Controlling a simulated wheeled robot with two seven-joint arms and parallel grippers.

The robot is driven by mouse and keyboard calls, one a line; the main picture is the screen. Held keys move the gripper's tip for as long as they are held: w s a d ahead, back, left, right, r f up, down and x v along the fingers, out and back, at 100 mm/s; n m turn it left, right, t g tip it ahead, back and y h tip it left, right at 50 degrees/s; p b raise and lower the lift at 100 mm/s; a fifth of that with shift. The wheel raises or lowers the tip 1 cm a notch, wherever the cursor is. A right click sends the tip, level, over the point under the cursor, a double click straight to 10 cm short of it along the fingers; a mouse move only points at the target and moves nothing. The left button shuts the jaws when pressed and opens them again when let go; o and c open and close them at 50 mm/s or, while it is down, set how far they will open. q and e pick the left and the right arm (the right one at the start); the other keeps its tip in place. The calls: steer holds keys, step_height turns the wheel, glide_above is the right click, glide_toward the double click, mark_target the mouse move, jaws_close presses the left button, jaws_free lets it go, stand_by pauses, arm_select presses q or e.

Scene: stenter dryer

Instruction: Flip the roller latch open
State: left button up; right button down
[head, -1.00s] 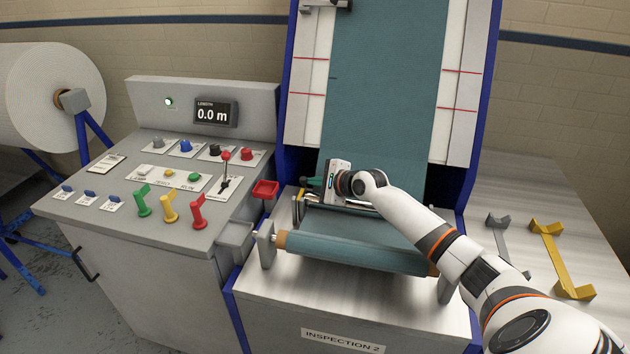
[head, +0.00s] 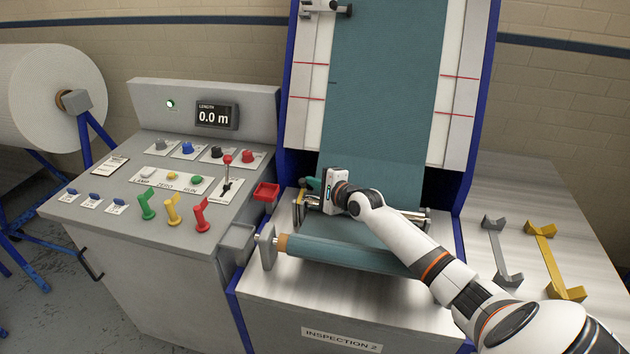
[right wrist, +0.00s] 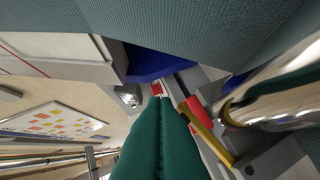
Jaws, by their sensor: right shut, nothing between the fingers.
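The roller latch looks like the yellow lever (right wrist: 208,132) with a red piece at its end in the right wrist view, beside the end of a shiny metal roller (right wrist: 285,95). In the head view a bit of yellow (head: 299,207) shows at the roller's left end, and the metal roller (head: 405,214) lies across the cloth. My right gripper (head: 313,184) is at that left end, its green fingers together and empty. In the right wrist view the fingers (right wrist: 168,102) point just left of the yellow lever. I cannot tell whether they touch it. My left gripper is out of view.
A cloth-wound roll (head: 345,254) lies in front of the metal roller. Grey (head: 503,250) and yellow (head: 553,260) brackets lie at the right.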

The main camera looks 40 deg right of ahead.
steer(key=shift+s+a+r+p, duration=0.3)
steer(key=shift+a+r+p, duration=0.05)
steer(key=shift+r+p, duration=0.15)
steer(key=shift+s+a+r+n+t, duration=0.1)
steer(key=shift+s+a+n+t, duration=0.05)
steer(key=shift+n+t, duration=0.25)
steer(key=shift+s+a+r+p, duration=0.1)
steer(key=shift+a+r+p, duration=0.05)
steer(key=shift+p, duration=0.25)
steer(key=shift+n+t, duration=0.5)
steer(key=shift+n, duration=0.2)
steer(key=shift+s+a+p, duration=0.85)
steer(key=shift+s+a, duration=1)
steer(key=shift+a, duration=0.2)
steer(key=shift+s+f, duration=0.1)
steer(key=shift+f, duration=0.15)
steer(key=shift+r, duration=0.1)
